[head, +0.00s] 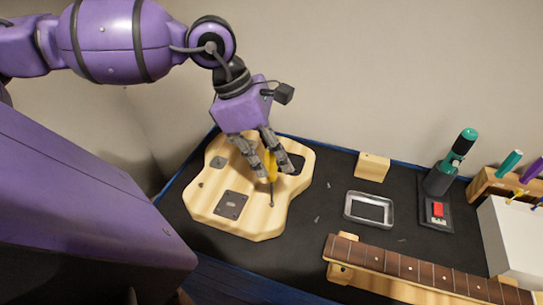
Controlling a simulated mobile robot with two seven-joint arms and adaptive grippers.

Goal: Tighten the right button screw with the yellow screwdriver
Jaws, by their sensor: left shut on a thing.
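The pale wooden guitar body (255,223) lies flat on the dark bench mat. My left gripper (271,172) comes down from above and is shut on the yellow screwdriver (270,165). The screwdriver is close to upright, with its thin shaft pointing down to the right part of the body. Its tip is near a small dark spot (272,204), which may be the right button screw; I cannot tell whether they touch. Another small dark screw (201,185) shows at the body's left side. My right gripper is not in view.
A guitar neck (420,273) rests on wooden supports at the front right. A metal tray (369,209), a wooden block (373,166), a green-topped power tool (450,165) and a tool rack (505,184) stand to the right. Small loose screws (317,219) lie on the mat.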

